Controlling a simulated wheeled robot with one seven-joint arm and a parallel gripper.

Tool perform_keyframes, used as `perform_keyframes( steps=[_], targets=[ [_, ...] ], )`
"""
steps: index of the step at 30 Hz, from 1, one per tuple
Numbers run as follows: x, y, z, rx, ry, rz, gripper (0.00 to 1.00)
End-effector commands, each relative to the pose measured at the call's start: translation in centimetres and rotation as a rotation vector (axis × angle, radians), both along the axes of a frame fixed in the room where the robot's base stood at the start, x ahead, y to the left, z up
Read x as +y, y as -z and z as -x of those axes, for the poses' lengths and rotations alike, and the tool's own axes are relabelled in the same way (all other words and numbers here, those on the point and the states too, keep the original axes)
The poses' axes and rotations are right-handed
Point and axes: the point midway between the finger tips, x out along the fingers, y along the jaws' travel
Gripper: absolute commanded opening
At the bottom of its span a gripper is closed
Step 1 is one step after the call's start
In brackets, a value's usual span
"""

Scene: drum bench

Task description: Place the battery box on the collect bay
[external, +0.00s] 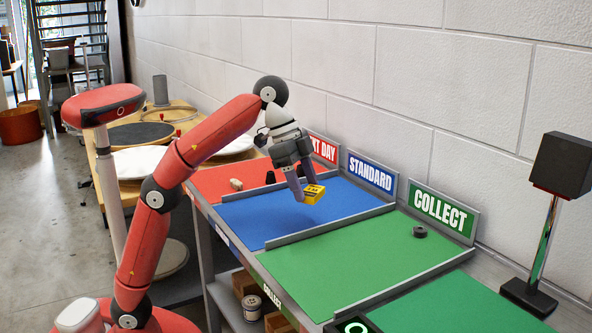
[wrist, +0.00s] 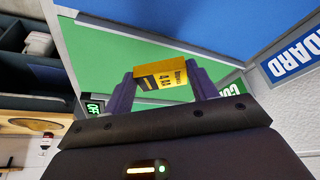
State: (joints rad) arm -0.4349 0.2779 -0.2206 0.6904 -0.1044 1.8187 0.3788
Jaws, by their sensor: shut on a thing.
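The battery box is a small yellow box with dark print (external: 314,194). It also shows between the fingers in the wrist view (wrist: 160,74). My gripper (external: 306,192) is shut on it and holds it in the air above the blue standard bay (external: 270,220). The collect bay is the green area (external: 350,258) to the right of the blue bay, behind a low grey divider, with a green COLLECT sign (external: 441,211) at its back. The green surface also shows behind the box in the wrist view (wrist: 100,47).
A dark round object (external: 419,232) lies at the back of the collect bay; its front and middle are clear. A tan object (external: 236,184) lies on the red bay. Grey dividers (external: 330,226) separate the bays. A black speaker (external: 562,165) stands at the right.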

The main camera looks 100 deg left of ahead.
Motion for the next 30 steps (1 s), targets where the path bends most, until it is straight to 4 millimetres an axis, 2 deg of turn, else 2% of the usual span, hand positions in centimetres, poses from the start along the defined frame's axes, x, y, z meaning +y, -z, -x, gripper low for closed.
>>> perform_keyframes(
  steps=[1, 3, 6, 9, 14, 27, 30],
  targets=[
    [-2.6, 0.0, -0.3, 0.0, 0.051, -0.002, 0.33],
    [-5.2, 0.2, -0.6, 0.0, 0.102, -0.002, 0.33],
    [-8.1, 0.4, -0.7, 0.0, 0.157, -0.003, 0.33],
    [-9.7, 0.5, -0.7, 0.0, 0.189, -0.005, 0.33],
    [-10.5, 2.5, -0.6, 0.003, 0.204, -0.005, 0.33],
    [-10.4, 8.1, -0.6, 0.001, 0.202, -0.005, 0.33],
    [-10.4, 8.7, -0.6, 0.0, 0.202, -0.005, 0.33]
  ],
)
